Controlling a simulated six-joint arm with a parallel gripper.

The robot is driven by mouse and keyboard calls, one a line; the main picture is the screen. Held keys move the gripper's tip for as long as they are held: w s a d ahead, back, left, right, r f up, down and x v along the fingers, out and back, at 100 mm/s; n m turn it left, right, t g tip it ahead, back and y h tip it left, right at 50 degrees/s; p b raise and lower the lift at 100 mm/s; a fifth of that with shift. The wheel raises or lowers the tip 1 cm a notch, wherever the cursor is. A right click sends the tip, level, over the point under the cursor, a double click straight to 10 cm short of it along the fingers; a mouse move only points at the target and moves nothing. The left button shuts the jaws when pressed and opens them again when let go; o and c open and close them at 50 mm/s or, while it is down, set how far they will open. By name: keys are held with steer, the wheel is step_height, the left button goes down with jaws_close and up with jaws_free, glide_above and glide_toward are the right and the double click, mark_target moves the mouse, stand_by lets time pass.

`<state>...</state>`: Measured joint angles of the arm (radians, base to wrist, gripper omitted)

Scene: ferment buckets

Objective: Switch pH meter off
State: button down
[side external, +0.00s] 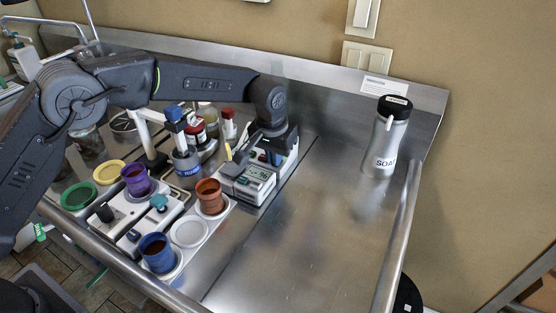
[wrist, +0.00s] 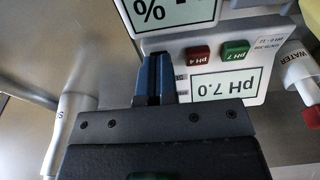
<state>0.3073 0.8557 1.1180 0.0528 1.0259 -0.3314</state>
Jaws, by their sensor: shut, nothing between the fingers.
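The pH meter (wrist: 233,50) is a white unit at the upper right of the wrist view. Its display (wrist: 231,84) reads "pH 7.0", upside down in that view. A red pH 4 button (wrist: 198,53) and a green pH 7 button (wrist: 235,49) lie beside the display. My gripper (wrist: 154,62) is shut and empty, its blue fingertips over the panel end beside the red button. They hide part of the panel; I cannot tell whether they touch it, and I see no power switch clearly. In the side view my gripper (side external: 269,157) points down among the white instruments.
A second display (wrist: 178,12) with a "%" sign adjoins the meter. A WATER bottle (wrist: 300,68) stands close to its other end. Cups, including a terracotta one (side external: 209,196), crowd the left. A soap bottle (side external: 386,142) stands far right; the steel bench between is clear.

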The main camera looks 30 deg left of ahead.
steer(key=shift+f, duration=0.2)
steer(key=shift+r, duration=3.55)
steer(key=s+a+r+t, duration=0.2)
steer(key=s+a+r, duration=0.8)
steer(key=s+r, duration=0.3)
steer(key=s+a+f+t, duration=0.1)
steer(key=s+a+f, duration=0.1)
steer(key=s, duration=0.8)
steer(key=s+a+f, duration=0.2)
steer(key=s+a, duration=0.2)
steer(key=s, duration=0.7)
steer(key=shift+s+a+t, duration=0.3)
steer(key=shift+a+t, duration=0.1)
